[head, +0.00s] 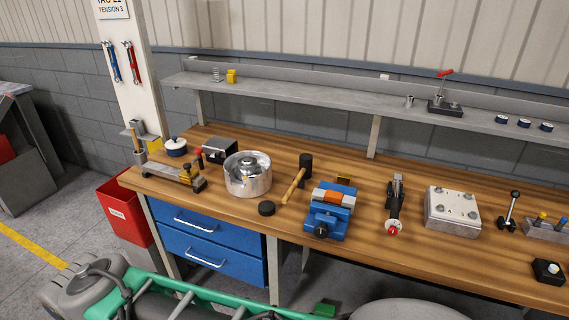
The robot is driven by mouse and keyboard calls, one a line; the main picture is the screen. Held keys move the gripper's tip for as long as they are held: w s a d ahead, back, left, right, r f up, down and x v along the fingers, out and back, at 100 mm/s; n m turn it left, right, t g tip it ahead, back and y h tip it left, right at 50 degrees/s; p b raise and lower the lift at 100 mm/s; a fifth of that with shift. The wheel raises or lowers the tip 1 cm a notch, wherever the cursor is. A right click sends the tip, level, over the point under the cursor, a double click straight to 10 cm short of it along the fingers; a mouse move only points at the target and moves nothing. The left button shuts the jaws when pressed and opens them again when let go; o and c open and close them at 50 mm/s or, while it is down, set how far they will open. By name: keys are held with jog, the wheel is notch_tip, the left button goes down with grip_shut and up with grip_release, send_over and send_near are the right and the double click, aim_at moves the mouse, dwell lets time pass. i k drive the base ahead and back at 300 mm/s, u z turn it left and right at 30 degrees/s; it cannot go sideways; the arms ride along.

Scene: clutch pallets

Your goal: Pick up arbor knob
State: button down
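No part is marked as the arbor knob, and I cannot tell for sure which it is. A small black round knob-like piece (267,208) lies on the wooden bench near its front edge, right of the shiny metal pot (248,174). A small upright part with a black ball top (511,208) stands at the right. A black block with a pale round top (548,271) sits near the front right edge. My gripper is not in view.
A mallet (298,176), a blue vise (330,210), a red-tipped tool (394,207) and a metal block (453,211) stand along the bench (420,260). A shelf (320,97) runs behind. A red bin (124,211) stands left. The front bench strip is mostly clear.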

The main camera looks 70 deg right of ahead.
aim_at(267, 208)
jog(key=z, duration=1.9)
